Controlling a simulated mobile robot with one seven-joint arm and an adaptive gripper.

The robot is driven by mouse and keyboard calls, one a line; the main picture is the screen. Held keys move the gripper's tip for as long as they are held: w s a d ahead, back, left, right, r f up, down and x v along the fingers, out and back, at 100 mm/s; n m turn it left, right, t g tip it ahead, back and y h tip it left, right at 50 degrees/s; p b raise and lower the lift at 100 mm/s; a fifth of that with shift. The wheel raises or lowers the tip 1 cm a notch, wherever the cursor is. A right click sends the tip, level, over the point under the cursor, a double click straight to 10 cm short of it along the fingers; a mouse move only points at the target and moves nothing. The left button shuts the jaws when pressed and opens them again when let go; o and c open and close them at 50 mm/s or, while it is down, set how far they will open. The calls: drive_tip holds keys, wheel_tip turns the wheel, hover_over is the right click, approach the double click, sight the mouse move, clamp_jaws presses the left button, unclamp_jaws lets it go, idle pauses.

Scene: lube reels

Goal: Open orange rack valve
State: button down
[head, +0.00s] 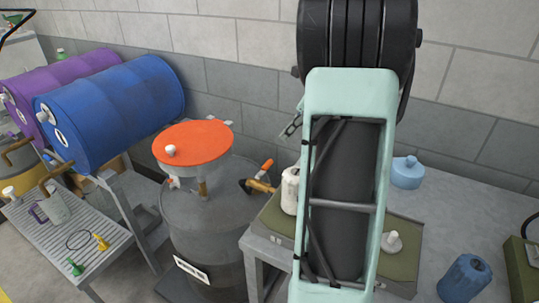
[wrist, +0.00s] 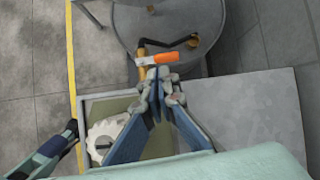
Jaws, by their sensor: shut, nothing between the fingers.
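An orange valve handle (head: 266,165) with a brass body (head: 260,185) shows beside the top of a grey drum (head: 210,215) in the head view. In the wrist view an orange handle (wrist: 172,57) lies crosswise just beyond my fingertips, with a brass pipe (wrist: 141,50) to its left. My gripper (wrist: 158,74) is shut and empty, its tips close to the handle's near side. I cannot tell whether they touch it. In the head view my arm fills the right of centre and the gripper is not clearly seen.
An orange round lid (head: 195,143) sits above the drum. Blue (head: 115,108) and purple (head: 55,85) barrels lie on a rack at left. A white jug (head: 289,190) stands on a green tray (head: 268,217) beside my arm. A blue jug (head: 407,173) stands further right.

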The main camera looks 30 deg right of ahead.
sight(268, 165)
drive_tip(key=shift+s+d+f+m+y, duration=0.2)
drive_tip(key=shift+s+d+m, duration=0.25)
drive_tip(key=shift+d, duration=0.15)
drive_tip(key=shift+s+d+f+m+y, duration=0.15)
drive_tip(key=shift+s+d+m, duration=0.25)
drive_tip(key=shift+d, duration=0.2)
drive_tip(key=x, duration=1.4)
drive_tip(key=shift+d+p, duration=0.15)
drive_tip(key=shift+p, duration=0.25)
